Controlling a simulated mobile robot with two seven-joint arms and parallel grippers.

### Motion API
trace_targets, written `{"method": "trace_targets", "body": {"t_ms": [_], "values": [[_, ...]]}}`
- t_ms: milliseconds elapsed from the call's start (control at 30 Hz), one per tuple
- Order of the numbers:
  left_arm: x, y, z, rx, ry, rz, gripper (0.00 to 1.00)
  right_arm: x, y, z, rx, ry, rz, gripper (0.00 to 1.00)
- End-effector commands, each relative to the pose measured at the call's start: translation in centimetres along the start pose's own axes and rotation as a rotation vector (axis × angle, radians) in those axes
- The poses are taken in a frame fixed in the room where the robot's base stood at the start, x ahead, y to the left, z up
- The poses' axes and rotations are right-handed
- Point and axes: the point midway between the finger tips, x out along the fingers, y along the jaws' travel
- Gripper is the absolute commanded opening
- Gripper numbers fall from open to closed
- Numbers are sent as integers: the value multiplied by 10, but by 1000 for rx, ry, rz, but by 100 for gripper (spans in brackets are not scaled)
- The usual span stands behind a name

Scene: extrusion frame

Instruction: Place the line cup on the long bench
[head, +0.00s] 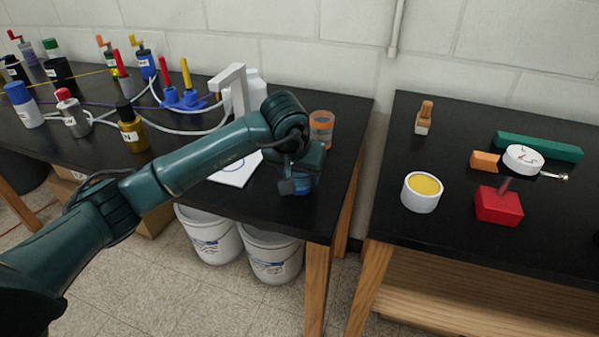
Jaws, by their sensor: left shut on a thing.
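My left gripper (297,184) points down over the right end of the black-topped bench (200,197) on the left. It is shut on a small blue object (302,192), mostly hidden by the gripper, low at the bench top. I cannot tell if this object is the line cup, or whether it touches the bench. An orange see-through cup (321,128) stands just behind the gripper. A white round cup with yellow contents (422,191) stands on the second black bench (460,225) at the right. My right gripper is not in view.
A white sheet (236,170) lies left of the gripper, with a white stand (236,88) behind. Several bottles and tubes crowd the left bench. The right bench holds a red block (498,205), a dial gauge (523,158) and a green bar (540,147). A gap separates the benches.

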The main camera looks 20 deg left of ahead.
Motion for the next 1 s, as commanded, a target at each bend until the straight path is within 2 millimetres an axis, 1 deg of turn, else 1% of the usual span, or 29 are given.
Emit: {"method": "trace_targets", "body": {"t_ms": [167,300,333,567,600,833,900,933,1000], "values": [[-1,0,-1,0,2,0,27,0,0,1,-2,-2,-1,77],[4,0,1,-1,2,-1,27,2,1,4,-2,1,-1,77],[3,0,1,-1,2,-1,51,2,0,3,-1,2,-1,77],[2,0,0,-1,1,0,70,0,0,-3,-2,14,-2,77],[2,0,0,-1,1,0,71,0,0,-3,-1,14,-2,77],[1,0,0,-1,1,0,71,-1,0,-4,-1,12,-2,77],[-3,0,-2,-1,1,1,71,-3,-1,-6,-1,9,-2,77],[-5,0,-2,0,3,1,71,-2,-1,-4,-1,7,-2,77],[-14,0,-2,-1,5,1,71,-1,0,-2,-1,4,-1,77]]}}
